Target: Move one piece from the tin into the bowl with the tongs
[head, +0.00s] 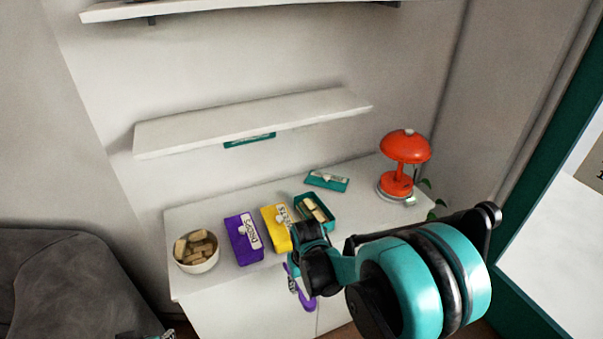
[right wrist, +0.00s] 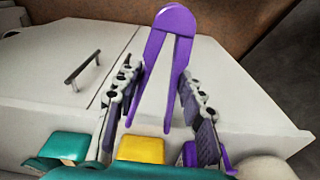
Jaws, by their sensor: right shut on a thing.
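The open teal tin (head: 326,225) stands on the white cabinet with pale wooden pieces inside, partly hidden by my right gripper. The white bowl (head: 197,267) at the cabinet's left end holds several similar pieces. My right gripper (head: 297,284) is shut on the purple tongs (right wrist: 171,22), which show between its fingers in the right wrist view. In the head view the tongs (head: 306,301) hang in front of the cabinet's front edge, apart from the tin. No piece shows between their arms. A dark part at the bottom edge may be my left gripper (head: 147,335); its jaws cannot be made out.
A purple tin (head: 240,246) and a yellow tin (head: 272,238), both with labelled lids, stand between bowl and teal tin. A teal lid (head: 327,181) lies behind. A red lamp (head: 404,150) stands at the right. A shelf (head: 250,122) hangs above. A grey armchair (head: 70,285) is at left.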

